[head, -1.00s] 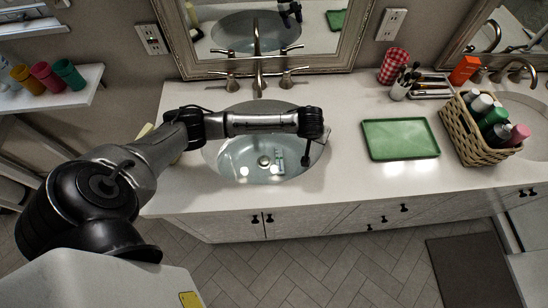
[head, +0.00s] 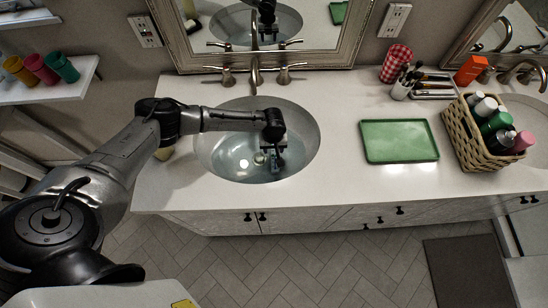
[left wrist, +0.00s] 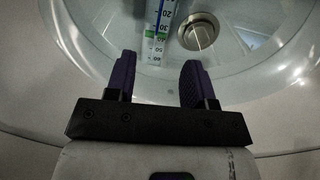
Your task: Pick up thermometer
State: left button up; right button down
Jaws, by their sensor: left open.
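The thermometer (left wrist: 159,30) lies in the sink bowl (left wrist: 240,60), with its numbered scale and a green band showing in the left wrist view. Its upper end runs out of the top of that view. My left gripper (left wrist: 158,75) is open, with its two purple-padded fingers apart and the thermometer's near end ahead of the gap between them. In the head view my left gripper (head: 274,160) is over the sink (head: 218,150) and hides most or all of the thermometer. Nothing is between the fingers. My right gripper is not in view.
The faucet (head: 255,70) stands behind the sink. A green tray (head: 400,141) lies on the counter to the right, with a wicker basket (head: 470,140) of bottles beyond it. The metal drain (left wrist: 198,31) is right of the thermometer.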

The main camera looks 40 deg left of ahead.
aim_at(275, 157)
pick_arm(q)
jog(key=shift+f, duration=1.3)
jog(key=f+b, duration=0.2)
jog(key=b, duration=0.1)
jog(key=f+b, duration=0.1)
jog(key=f, duration=0.1)
jog(key=shift+w+d+b, duration=0.1)
jog(key=shift+d+b, duration=0.15)
jog(key=shift+b, duration=0.05)
jog(key=shift+f+b, duration=0.55)
jog(key=shift+b, duration=0.15)
jog(key=c, duration=0.7)
jog(key=shift+r, duration=0.15)
jog(key=shift+c, duration=0.2)
